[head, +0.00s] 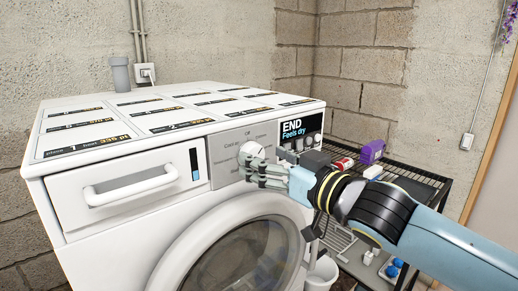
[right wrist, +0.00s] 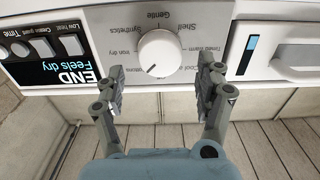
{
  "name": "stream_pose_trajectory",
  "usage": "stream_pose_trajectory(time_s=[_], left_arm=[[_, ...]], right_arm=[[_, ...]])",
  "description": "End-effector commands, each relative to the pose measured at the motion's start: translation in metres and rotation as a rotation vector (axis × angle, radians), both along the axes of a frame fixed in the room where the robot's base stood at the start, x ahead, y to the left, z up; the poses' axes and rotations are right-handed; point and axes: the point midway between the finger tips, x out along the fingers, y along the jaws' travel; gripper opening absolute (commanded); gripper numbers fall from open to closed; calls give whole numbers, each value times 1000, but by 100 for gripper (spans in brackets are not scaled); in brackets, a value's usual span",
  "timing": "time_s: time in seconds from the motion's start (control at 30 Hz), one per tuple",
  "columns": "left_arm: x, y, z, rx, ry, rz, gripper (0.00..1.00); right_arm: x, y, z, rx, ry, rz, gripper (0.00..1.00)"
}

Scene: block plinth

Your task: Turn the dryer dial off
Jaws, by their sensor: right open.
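The white dryer dial (head: 251,152) is a round knob on the grey label panel on the front of the white dryer (head: 120,225). In the right wrist view the dial (right wrist: 160,53) appears upside down, ringed by labels such as Gentle and Synthetics. A short mark shows near its lower edge there. My right gripper (head: 262,172) is open, its fingers in front of the panel and partly over the dial in the head view. In the right wrist view its two fingers (right wrist: 162,75) stand apart, one on each side of the dial, with nothing held. My left gripper is not in view.
The display (head: 294,128) reads END, Feels dry, with several buttons below. The drawer handle (head: 129,186) sticks out left of the dial. The dryer's round door (head: 232,262) is below. A black wire rack (head: 425,176) at the right holds a purple box (head: 372,151).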

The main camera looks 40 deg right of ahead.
Motion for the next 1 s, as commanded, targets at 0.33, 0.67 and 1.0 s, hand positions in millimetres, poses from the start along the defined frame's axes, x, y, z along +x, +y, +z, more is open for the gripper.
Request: stream_pose_trajectory(time_s=[0.33, 0.67, 1.0], left_arm=[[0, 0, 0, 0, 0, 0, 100], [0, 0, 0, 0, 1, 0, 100], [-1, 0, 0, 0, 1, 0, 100]], right_arm=[[26, 2, -1, -1, 1, 0, 71], [26, 2, -1, -3, 2, 0, 62], [26, 2, -1, -3, 2, 0, 18]])
